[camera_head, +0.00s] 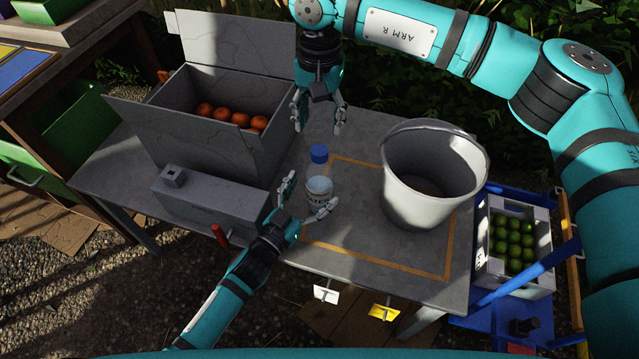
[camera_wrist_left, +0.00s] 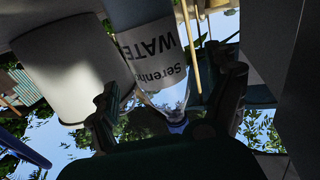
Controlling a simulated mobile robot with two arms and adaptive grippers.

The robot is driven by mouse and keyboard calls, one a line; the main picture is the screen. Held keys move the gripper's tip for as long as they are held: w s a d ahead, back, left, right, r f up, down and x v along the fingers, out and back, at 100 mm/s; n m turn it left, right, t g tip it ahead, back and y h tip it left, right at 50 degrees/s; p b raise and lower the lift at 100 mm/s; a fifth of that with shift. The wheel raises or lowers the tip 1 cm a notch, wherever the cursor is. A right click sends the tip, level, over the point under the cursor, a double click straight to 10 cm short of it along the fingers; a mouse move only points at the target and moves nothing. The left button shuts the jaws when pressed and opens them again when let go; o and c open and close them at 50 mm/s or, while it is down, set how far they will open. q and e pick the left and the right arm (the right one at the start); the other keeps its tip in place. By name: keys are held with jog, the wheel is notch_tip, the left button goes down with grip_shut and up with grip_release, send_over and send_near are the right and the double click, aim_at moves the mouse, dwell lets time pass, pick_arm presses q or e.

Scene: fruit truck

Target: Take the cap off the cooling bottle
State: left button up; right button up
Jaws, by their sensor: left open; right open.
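The cooling bottle (camera_head: 318,190) stands on the grey table, with a pale "WATER" label. Its blue cap (camera_head: 319,153) shows just above the label in the head view; the clear part between is hard to make out. My left gripper (camera_head: 308,197) is open, with one finger on each side of the bottle. In the left wrist view, the label and clear narrowing part of the bottle (camera_wrist_left: 150,55) appear between the dark fingers (camera_wrist_left: 170,115). My right gripper (camera_head: 319,119) is open and empty, pointing down beyond the cap in the picture.
A white bucket (camera_head: 405,190) stands right of the bottle. A grey box (camera_head: 215,150) of oranges and a low grey block (camera_head: 210,205) stand to the left. An orange outline (camera_head: 375,264) marks the table. A crate (camera_head: 484,235) of green fruit sits at the right.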

pick_arm(q)
jog(key=shift+x, duration=2.25)
